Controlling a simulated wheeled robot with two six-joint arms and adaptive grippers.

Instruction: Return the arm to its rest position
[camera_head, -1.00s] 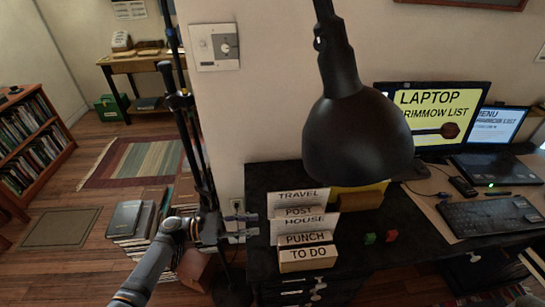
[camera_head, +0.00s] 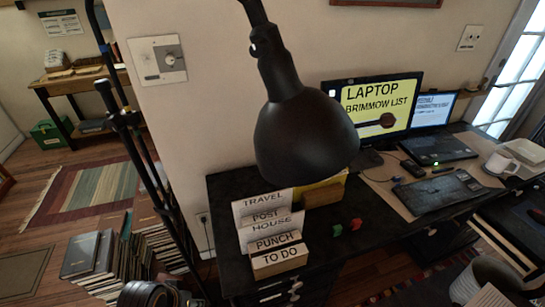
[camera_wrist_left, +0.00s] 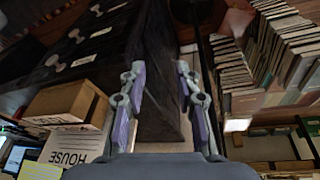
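My left gripper (camera_wrist_left: 160,80) shows in the left wrist view, with its two fingers apart and nothing held between them. A dark upright surface lies beyond the gap. In the head view only a dark rounded part of my left arm (camera_head: 148,294) shows at the bottom edge; the left gripper itself is out of that picture. My right gripper is in neither view.
A dark stand pole (camera_head: 150,165) rises between.

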